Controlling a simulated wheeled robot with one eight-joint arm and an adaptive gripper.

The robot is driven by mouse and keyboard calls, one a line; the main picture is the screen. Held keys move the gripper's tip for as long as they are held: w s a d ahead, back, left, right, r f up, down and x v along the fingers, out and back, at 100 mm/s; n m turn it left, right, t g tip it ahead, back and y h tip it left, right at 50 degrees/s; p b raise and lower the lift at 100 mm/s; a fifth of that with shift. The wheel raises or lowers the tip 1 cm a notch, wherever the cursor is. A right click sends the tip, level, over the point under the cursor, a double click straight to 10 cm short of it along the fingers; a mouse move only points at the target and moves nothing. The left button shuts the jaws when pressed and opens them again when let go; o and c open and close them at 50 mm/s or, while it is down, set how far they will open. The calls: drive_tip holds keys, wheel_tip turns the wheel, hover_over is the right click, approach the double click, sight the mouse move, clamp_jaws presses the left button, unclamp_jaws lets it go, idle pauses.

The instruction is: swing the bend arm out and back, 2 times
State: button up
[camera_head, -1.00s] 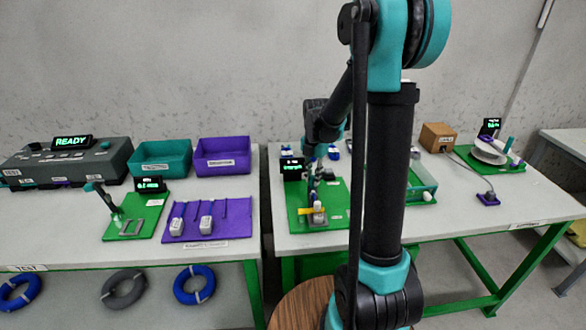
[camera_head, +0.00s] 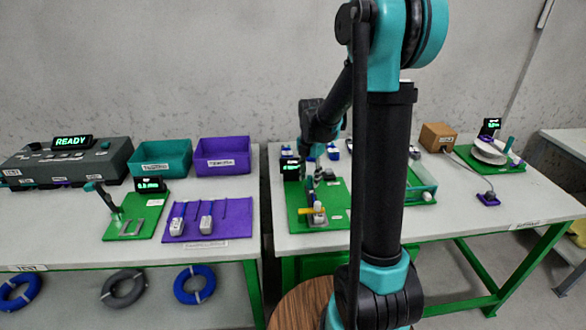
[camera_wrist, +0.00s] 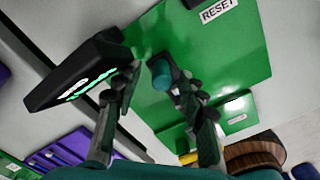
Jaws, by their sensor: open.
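My gripper (camera_head: 310,172) hangs over the green board (camera_head: 337,212) at the left end of the right table. In the wrist view its fingers (camera_wrist: 157,76) are spread apart. A teal-tipped dark post (camera_wrist: 161,75), which looks like the bend arm's handle, shows between the fingertips, close to the right finger. I cannot tell whether it is touched. A black display (camera_head: 292,169) with green text stands at the board's back left, and it appears left of the fingers in the wrist view (camera_wrist: 75,80). A yellow bar (camera_head: 311,210) lies near the board's front. My arm hides part of the board.
A RESET label (camera_wrist: 218,10) is on the board. The left table holds a READY console (camera_head: 75,160), a teal bin (camera_head: 162,158) and a purple bin (camera_head: 222,157). A gap separates the tables.

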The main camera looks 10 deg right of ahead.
drive_tip(key=shift+r, duration=4)
